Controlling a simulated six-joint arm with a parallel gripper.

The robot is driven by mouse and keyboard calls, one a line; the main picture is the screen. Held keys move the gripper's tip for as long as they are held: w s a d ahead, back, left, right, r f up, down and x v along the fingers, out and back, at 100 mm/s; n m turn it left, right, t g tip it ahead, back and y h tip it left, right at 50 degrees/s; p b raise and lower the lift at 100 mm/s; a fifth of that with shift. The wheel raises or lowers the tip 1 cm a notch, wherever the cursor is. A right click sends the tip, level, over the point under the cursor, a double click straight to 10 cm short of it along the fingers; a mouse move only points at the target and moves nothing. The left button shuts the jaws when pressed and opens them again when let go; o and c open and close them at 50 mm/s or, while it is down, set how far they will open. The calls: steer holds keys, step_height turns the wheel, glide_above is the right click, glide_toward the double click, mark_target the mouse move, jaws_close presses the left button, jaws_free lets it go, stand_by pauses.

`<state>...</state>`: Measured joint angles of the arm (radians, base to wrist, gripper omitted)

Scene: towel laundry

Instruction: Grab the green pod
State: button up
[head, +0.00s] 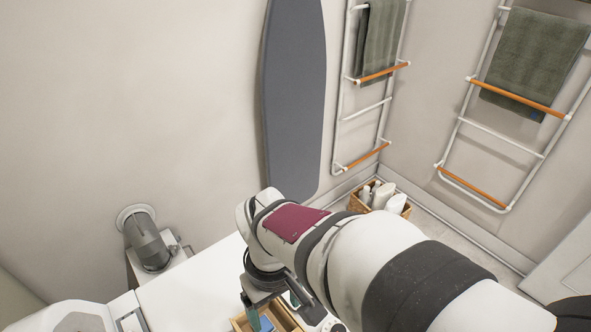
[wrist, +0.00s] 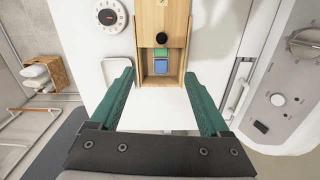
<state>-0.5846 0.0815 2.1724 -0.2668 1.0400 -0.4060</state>
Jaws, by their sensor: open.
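The green pod (wrist: 161,51) lies in a wooden box (wrist: 176,22), seen in the wrist view just beyond a blue pod (wrist: 162,67). My gripper (wrist: 159,75) is open, with its teal fingers spread wide on either side of the box's near end. Nothing is between the fingertips except the view of the box and pods below. In the head view my gripper (head: 270,307) hangs over the wooden box (head: 286,320), and the blue pod (head: 266,324) shows beside a finger. I cannot make out the green pod there.
The box sits on a white top (head: 188,289). In the wrist view a white dial (wrist: 109,16) is at the left and a machine panel with knobs (wrist: 277,99) at the right. A basket of bottles (head: 381,197) stands on the floor.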

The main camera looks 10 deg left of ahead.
steer(key=shift+n, duration=0.6)
steer(key=f, duration=1.1)
steer(key=a+f, duration=0.1)
steer(key=f, duration=0.4)
steer(key=shift+w+f, duration=0.2)
steer(key=shift+f, duration=0.1)
steer(key=c, duration=0.8)
steer(key=o, duration=0.8)
steer(key=shift+a, duration=0.1)
step_height(320, 180, up, 15)
steer(key=shift+a, duration=0.2)
steer(key=shift+r, duration=0.35)
steer(key=shift+c, duration=0.6)
steer(key=shift+r, duration=0.1)
steer(key=c, duration=0.4)
